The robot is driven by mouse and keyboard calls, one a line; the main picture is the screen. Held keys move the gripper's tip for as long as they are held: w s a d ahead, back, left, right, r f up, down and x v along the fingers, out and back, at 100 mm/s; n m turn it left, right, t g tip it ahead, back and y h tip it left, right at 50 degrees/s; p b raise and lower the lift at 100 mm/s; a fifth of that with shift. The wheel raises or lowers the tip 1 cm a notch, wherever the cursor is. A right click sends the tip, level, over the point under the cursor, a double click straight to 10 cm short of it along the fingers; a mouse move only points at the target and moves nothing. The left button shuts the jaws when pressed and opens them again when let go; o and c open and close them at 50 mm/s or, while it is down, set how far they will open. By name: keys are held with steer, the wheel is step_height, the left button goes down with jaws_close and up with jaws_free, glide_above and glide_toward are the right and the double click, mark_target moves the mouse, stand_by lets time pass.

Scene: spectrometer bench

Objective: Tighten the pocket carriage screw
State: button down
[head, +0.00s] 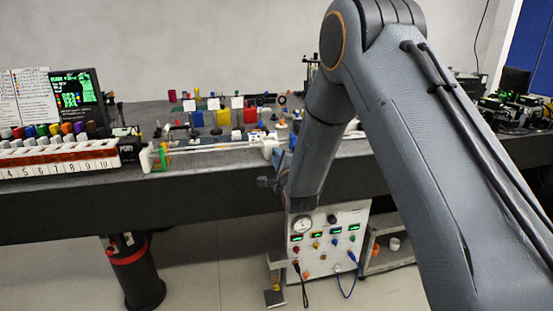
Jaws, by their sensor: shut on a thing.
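My arm reaches down across the right half of the head view to the bench's front edge. A small dark part at its lower end, which looks like my gripper (268,182), shows in front of the edge. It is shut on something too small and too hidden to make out. A long stage with pale rods (215,150) lies along the front of the bench, with a green piece (163,158) at its left end and a white block (270,148) at its right. I cannot pick out the pocket carriage or its screw; my forearm may cover part of that area.
A numbered white rack with coloured caps (60,154) and a screen (75,92) stand at the left. Coloured optics (222,117) crowd the bench behind the stage. A control box with a gauge (328,240) stands below, beside a grey shelf (390,258).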

stand_by(0.4)
steer(key=c, duration=1.7)
jaws_free()
steer(key=shift+c, duration=0.2)
steer(key=shift+s, duration=0.1)
steer(key=b+v, duration=0.1)
steer(key=v, duration=0.6)
steer(key=shift+s, duration=0.3)
steer(key=shift+d, duration=0.1)
